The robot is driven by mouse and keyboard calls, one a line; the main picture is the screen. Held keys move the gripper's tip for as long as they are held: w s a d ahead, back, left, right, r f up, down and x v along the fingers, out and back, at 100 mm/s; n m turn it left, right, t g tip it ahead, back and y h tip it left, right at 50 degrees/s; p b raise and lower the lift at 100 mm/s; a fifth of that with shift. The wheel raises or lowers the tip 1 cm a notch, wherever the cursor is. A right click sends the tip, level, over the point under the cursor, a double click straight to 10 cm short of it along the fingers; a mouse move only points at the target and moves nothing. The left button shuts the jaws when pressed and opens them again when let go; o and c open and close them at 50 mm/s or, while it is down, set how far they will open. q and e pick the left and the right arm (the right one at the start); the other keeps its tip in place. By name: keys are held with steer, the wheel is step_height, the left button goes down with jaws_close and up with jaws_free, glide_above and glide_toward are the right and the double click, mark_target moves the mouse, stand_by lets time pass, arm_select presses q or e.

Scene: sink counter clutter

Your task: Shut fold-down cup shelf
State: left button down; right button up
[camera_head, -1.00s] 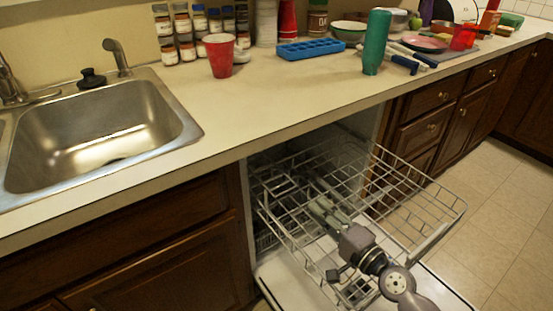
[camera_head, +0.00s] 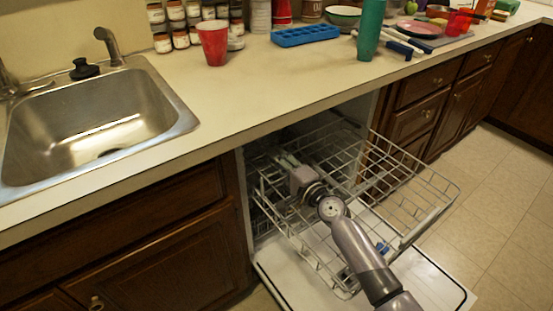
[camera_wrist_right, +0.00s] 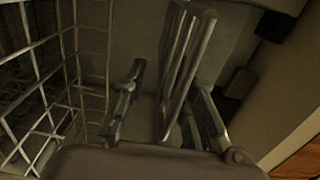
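The dishwasher's upper wire rack (camera_head: 420,190) is pulled out over the lowered door. My right gripper (camera_head: 284,160) reaches into the rack's back left part, close under the counter edge. The fold-down cup shelf is hard to make out in the head view, where my gripper and the rack wires cover that area. In the right wrist view, long pale bars (camera_wrist_right: 186,65), apparently the cup shelf, stand steeply upright near the right finger. The right gripper's fingers (camera_wrist_right: 165,105) are spread apart around part of them; contact cannot be told. My left gripper is out of view.
The open dishwasher door (camera_head: 440,285) lies below the rack. The counter edge (camera_head: 300,120) runs just above my gripper. A red cup (camera_head: 213,42), a blue tray (camera_head: 305,36) and a green tumbler (camera_head: 370,30) stand on the counter. The floor at right is clear.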

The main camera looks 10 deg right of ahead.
steer(key=shift+w+a, duration=0.2)
steer(key=shift+w, duration=0.25)
jaws_close()
stand_by(0.6)
